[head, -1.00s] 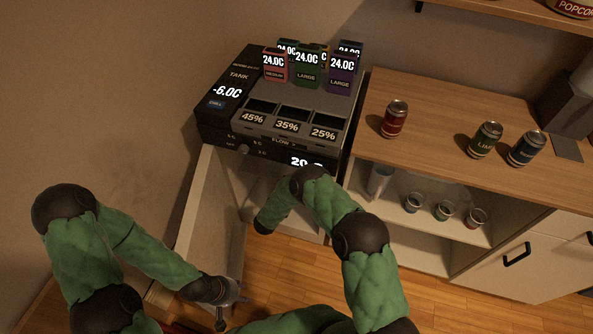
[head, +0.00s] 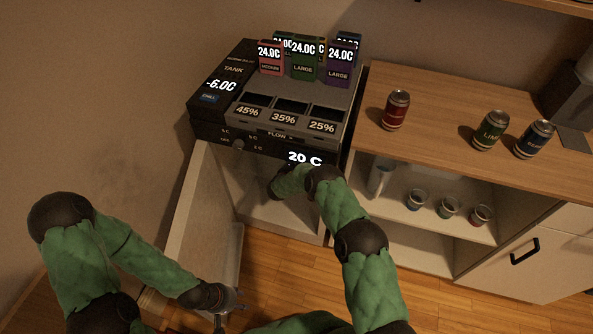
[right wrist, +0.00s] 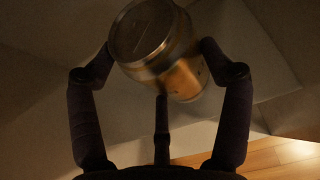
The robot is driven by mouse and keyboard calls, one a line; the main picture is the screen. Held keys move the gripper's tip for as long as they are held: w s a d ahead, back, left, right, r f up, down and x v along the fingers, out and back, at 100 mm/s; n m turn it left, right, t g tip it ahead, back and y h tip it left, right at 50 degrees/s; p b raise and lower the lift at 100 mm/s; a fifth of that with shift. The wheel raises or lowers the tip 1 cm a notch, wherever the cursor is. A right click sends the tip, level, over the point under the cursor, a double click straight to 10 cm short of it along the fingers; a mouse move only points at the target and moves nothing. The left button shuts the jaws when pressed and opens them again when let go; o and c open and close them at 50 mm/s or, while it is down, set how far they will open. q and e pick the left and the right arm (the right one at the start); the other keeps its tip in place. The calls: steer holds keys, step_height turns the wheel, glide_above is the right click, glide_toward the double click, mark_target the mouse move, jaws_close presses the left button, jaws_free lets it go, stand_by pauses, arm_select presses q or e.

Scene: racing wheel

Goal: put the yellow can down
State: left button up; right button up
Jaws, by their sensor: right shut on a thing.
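The yellow can (right wrist: 182,78) shows in the right wrist view, tilted, with its silver end towards the camera. My right gripper (right wrist: 160,52) is shut on it, with a dark finger on each side. In the head view my right arm reaches into the open compartment (head: 262,204) under the dispenser, and its own forearm and wrist hide the gripper and the can. Whether the can touches a surface cannot be told. My left gripper (head: 229,301) is low in the head view, beside the open cabinet door, away from the can; its jaws are too small to read.
The black dispenser (head: 222,95) stands above the compartment. The open door (head: 192,215) bounds it on the left. A shelf to the right holds a pitcher (head: 379,180) and several cups (head: 448,207). A red can (head: 396,110), green can (head: 490,130) and blue can (head: 534,139) stand on the counter.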

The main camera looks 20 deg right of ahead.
step_height(320, 180, down, 4)
steer(key=shift+r+b, duration=0.2)
steer(key=shift+b, duration=0.65)
steer(key=shift+w+d+f, duration=0.1)
steer(key=shift+f, duration=0.05)
steer(key=o, duration=1.6)
steer(key=shift+f, duration=0.1)
steer(key=shift+c, duration=0.2)
